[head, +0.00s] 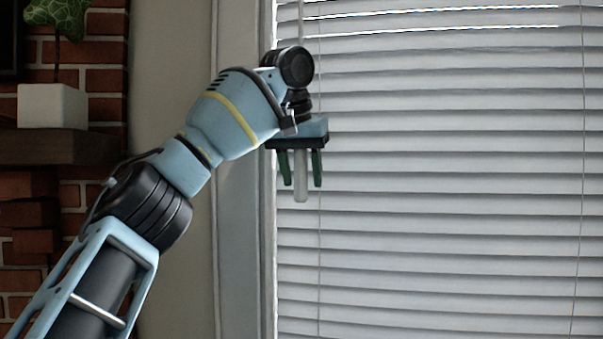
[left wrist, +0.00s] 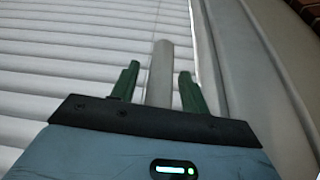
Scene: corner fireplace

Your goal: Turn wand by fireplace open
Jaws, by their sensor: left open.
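The wand (head: 301,185) is a pale, slim rod hanging in front of the window blind (head: 430,190), near the blind's left edge. Its upper part (head: 301,20) shows above my left arm, and the middle is hidden behind the wrist. My left gripper (head: 301,180) points down with its two green fingers apart, one on each side of the wand's lower end. In the left wrist view the wand (left wrist: 160,75) stands between the open fingers, with a gap visible on the right side. My right gripper is not in view.
A window frame (head: 245,250) runs up left of the blind. A brick fireplace (head: 92,220) with a dark mantel (head: 60,147) and a white plant pot (head: 52,106) is at the far left. Thin cords hang over the blind. The space right of the gripper is clear.

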